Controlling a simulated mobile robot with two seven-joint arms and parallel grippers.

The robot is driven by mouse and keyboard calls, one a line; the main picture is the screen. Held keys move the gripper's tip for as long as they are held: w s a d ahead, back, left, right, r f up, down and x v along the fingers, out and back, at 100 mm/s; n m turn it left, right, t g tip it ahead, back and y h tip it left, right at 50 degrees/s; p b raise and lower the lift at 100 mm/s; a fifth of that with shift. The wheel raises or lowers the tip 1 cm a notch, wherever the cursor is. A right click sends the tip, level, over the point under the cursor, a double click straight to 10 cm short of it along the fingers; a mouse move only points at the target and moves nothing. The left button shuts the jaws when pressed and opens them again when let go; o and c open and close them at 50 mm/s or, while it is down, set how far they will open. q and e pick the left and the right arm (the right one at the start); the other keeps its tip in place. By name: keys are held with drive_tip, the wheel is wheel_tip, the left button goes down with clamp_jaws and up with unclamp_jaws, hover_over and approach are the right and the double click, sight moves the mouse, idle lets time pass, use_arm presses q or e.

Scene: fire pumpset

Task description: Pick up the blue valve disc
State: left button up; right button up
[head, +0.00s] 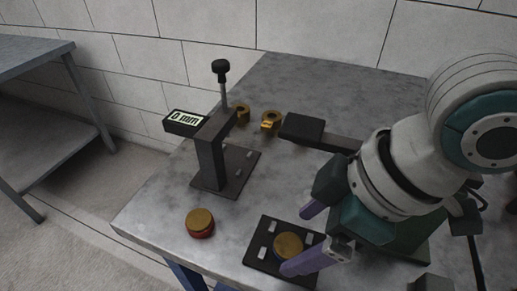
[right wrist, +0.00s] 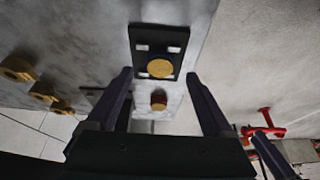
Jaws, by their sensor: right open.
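A second brass-topped disc (head: 200,220) with a red side stands on the bare table to the left. My right gripper (head: 306,236) is open, with its purple fingers spread near the plate disc; one finger overlaps that disc in the head view. My left gripper is not in view.
A black gauge stand (head: 210,158) with an upright lever and a "0 mm" display stands behind the discs. Brass fittings (head: 270,121) and a dark block (head: 302,129) lie farther back. Bare tabletop lies between the stand and the plate.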

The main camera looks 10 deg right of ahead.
sight(289, 245)
drive_tip(key=x, duration=0.3)
clamp_jaws()
idle(0.7)
